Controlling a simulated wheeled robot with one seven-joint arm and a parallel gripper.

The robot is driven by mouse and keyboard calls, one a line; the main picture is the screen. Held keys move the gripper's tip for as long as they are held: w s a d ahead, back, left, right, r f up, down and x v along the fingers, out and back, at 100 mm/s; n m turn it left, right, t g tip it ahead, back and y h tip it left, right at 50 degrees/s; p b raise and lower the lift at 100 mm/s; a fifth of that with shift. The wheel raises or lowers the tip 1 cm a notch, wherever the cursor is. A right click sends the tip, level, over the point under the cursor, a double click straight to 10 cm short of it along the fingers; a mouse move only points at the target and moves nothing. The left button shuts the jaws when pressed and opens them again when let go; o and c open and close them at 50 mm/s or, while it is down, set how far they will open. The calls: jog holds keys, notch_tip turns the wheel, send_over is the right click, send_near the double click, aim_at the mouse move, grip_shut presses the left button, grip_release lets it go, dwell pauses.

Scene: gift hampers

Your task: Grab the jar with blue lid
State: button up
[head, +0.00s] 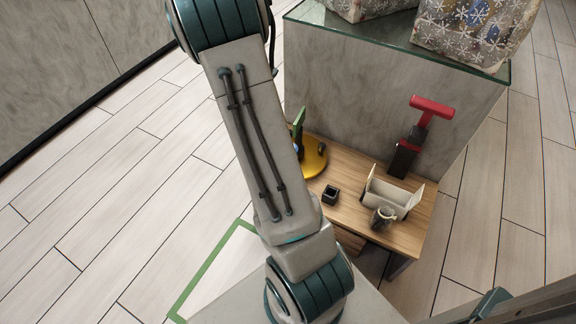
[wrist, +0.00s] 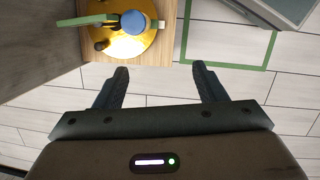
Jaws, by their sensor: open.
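A round blue lid (wrist: 133,22) shows from above in the wrist view, over a yellow round tray (wrist: 128,50) on a wooden table. The jar's body under the lid is hidden in this view. My gripper (wrist: 160,70) is open and empty, its two fingers apart. In the picture, the lid lies above and a little left of the gap between the fingers. In the head view the yellow tray (head: 315,164) is partly behind my arm, and I cannot clearly make out the jar. My gripper is hidden in the head view.
A green upright piece (head: 299,123) stands by the tray. The wooden table (head: 345,222) also holds a small black cup (head: 330,194), a cream holder (head: 393,193), a metallic mug (head: 383,217) and a red-handled dark tool (head: 429,111). A grey panel (head: 345,85) stands behind.

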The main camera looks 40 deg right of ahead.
jog(key=d+f+b, duration=0.2)
jog(key=d+f, duration=0.1)
jog(key=f, duration=0.3)
jog(key=d+f+n+g+b, duration=0.1)
jog(key=d+f+b, duration=0.1)
jog(key=f, duration=0.4)
jog(key=d+f+n+h+b, duration=0.1)
jog(key=d+f+b, duration=0.1)
jog(key=f, duration=0.5)
jog(key=shift+s+d+f+g, duration=0.1)
jog(key=shift+d+g, duration=0.2)
jog(key=shift+d, duration=0.5)
jog(key=shift+b+x, duration=1.65)
jog(key=shift+x, duration=1.5)
jog(key=c, duration=0.8)
jog(key=shift+c, duration=0.2)
